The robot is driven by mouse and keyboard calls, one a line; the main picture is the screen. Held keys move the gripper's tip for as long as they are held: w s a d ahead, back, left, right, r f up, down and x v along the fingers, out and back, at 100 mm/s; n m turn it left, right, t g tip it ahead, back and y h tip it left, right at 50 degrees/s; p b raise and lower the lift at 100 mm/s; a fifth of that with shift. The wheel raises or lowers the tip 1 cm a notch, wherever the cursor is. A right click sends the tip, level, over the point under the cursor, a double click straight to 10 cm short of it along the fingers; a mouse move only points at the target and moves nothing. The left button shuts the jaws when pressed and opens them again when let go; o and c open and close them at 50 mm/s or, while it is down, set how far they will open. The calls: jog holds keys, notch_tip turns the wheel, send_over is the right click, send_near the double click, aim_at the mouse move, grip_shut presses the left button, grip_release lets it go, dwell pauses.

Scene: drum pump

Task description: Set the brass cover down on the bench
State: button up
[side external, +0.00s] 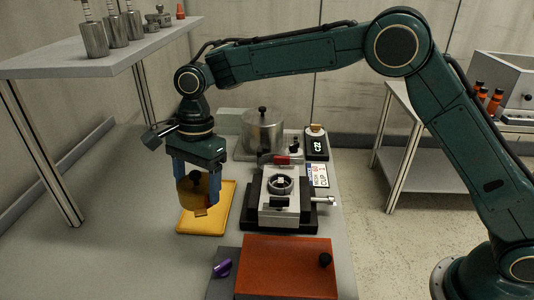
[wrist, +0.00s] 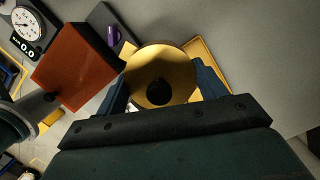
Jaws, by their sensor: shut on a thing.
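The brass cover (wrist: 168,62) is a round golden disc with a dark knob in its middle, seen from above in the wrist view. My gripper (side external: 198,190) is shut on it, with a blue finger on each side. In the side view the brass cover (side external: 190,192) is between the fingers, above or close to a yellow tray (side external: 222,226) on the grey bench (side external: 130,225). I cannot tell whether it touches the tray. In the wrist view the tray's corner (wrist: 205,52) shows behind the cover.
A vise-like fixture (side external: 281,203) stands right of the tray. A red-orange block (side external: 288,268) and a purple object (side external: 222,268) are in front. A shelf (side external: 90,60) overhangs at left. The bench left of the tray is clear.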

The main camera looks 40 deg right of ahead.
jog(key=s+a+f+n, duration=0.2)
jog(key=a+f, duration=0.5)
jog(key=a, duration=0.2)
jog(key=shift+s+f, duration=0.25)
jog(key=shift+f, duration=0.15)
jog(key=shift+a, duration=0.1)
jog(key=shift+f, duration=1.35)
jog(key=shift+f, duration=2.05)
dwell(1.9)
jog(key=o, duration=1.2)
jog(key=shift+o, duration=0.4)
jog(key=shift+r, duration=0.1)
